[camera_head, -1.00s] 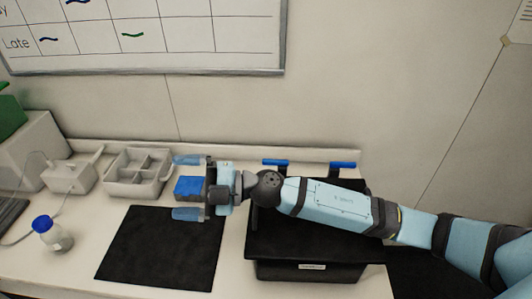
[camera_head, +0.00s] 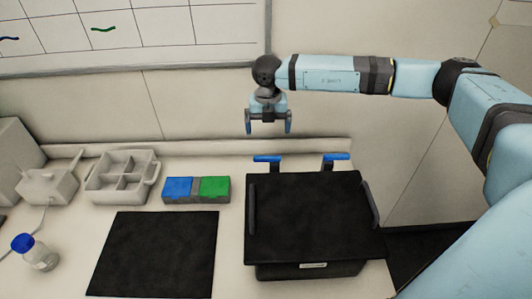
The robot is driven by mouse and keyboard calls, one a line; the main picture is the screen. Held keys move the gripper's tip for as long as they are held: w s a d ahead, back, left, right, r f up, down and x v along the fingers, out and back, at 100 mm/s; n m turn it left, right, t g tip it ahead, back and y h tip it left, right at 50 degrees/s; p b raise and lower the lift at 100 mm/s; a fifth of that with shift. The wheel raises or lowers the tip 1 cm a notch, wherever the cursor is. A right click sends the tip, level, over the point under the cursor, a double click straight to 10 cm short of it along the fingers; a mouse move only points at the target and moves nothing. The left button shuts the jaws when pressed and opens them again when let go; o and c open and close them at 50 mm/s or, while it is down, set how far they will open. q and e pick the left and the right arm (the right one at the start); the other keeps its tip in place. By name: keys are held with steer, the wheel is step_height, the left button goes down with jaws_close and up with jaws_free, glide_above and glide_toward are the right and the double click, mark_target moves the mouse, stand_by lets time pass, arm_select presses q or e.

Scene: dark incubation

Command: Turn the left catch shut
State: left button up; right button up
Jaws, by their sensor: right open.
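A black box (camera_head: 310,272) with a flat black lid (camera_head: 310,222) stands at the right of the bench. Two blue catches are at its back edge: the left catch (camera_head: 267,158) and the right catch (camera_head: 337,156), both lying roughly sideways in the picture. My right gripper (camera_head: 268,128) is open and empty, fingers pointing down. In the picture it is just above the left catch and apart from it; its exact height cannot be told. My left gripper is not in view.
A black mat (camera_head: 155,254) lies left of the box. Behind it are a block with a blue and a green part (camera_head: 196,190) and a grey divided tray (camera_head: 122,178). The wall is close behind.

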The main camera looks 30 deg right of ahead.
mark_target(267, 157)
step_height(267, 157, down, 10)
steer(key=shift+r+p, duration=0.1)
steer(key=shift+p, duration=1)
steer(key=shift+f, duration=0.8)
steer(key=c, duration=0.5)
steer(key=shift+c, duration=0.5)
